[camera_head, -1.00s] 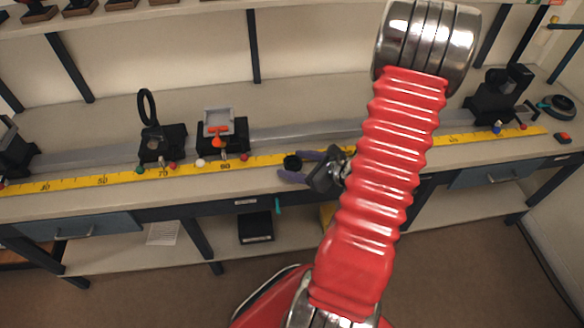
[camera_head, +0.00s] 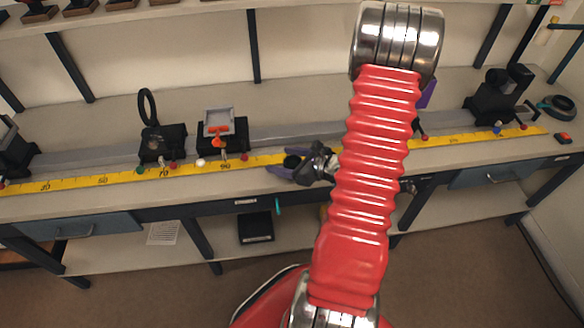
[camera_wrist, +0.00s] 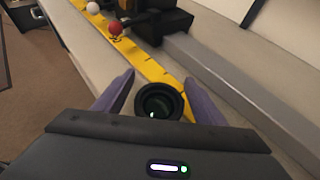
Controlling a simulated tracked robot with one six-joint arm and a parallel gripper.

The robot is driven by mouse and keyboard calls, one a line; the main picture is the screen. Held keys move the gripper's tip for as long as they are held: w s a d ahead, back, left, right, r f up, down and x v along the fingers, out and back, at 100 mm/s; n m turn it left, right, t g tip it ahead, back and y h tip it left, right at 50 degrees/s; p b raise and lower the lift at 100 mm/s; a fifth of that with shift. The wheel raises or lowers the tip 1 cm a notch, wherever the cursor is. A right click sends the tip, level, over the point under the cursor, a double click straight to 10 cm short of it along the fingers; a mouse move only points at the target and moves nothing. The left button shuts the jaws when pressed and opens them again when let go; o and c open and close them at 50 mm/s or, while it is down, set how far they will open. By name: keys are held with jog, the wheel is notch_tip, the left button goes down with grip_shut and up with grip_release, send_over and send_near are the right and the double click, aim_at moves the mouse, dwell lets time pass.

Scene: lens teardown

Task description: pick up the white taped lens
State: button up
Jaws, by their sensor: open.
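A small dark round lens (camera_head: 292,161) stands on the bench by the yellow scale, near the front edge. In the wrist view the lens (camera_wrist: 159,101) shows a black ring with dark glass and a small bright glint. I cannot make out white tape on it. My gripper (camera_head: 281,160) is open, with its purple fingers on either side of the lens. In the wrist view the gripper (camera_wrist: 159,78) has one finger left and one right of the lens, with gaps that look small. I cannot tell whether either finger touches it.
The yellow scale (camera_head: 110,179) runs along the bench beside a grey rail (camera_head: 280,131). Black mounts (camera_head: 162,143) stand left of my gripper, one with a grey holder and orange part (camera_head: 218,128). A white ball (camera_head: 200,162) and red ball (camera_wrist: 115,27) are close by.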

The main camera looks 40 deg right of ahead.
jog(key=shift+c, duration=0.4)
jog(key=c, duration=1.2)
jog(key=shift+o, duration=0.2)
jog(key=shift+r, duration=0.15)
notch_tip(320, 180, up, 10)
dwell(0.6)
